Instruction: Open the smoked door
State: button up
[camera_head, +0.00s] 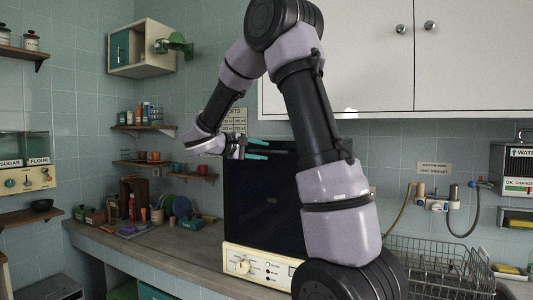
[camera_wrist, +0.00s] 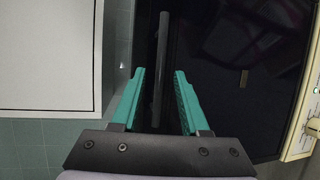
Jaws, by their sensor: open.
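The smoked door (camera_head: 258,205) is the dark, glossy front of an appliance on the counter, and appears shut. My arm covers its right part. In the wrist view, the dark door (camera_wrist: 235,65) fills the right side. A dark bar handle (camera_wrist: 162,50) runs along its edge. My gripper (camera_head: 262,149) is at the top of the door, with two teal fingers open. In the wrist view, my gripper (camera_wrist: 160,73) has one finger on each side of the handle, with visible gaps. I cannot tell how deep the handle sits between them.
A cream control panel (camera_head: 262,268) with a knob sits below the door. White wall cupboards (camera_head: 375,60) hang above. A wire dish rack (camera_head: 430,262) stands to the right. The counter (camera_head: 185,255) left of the appliance has free room, with bottles and dishes farther back.

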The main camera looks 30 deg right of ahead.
aim_at(266, 151)
jog(key=shift+x, duration=1.45)
jog(key=shift+s, duration=0.1)
grip_shut()
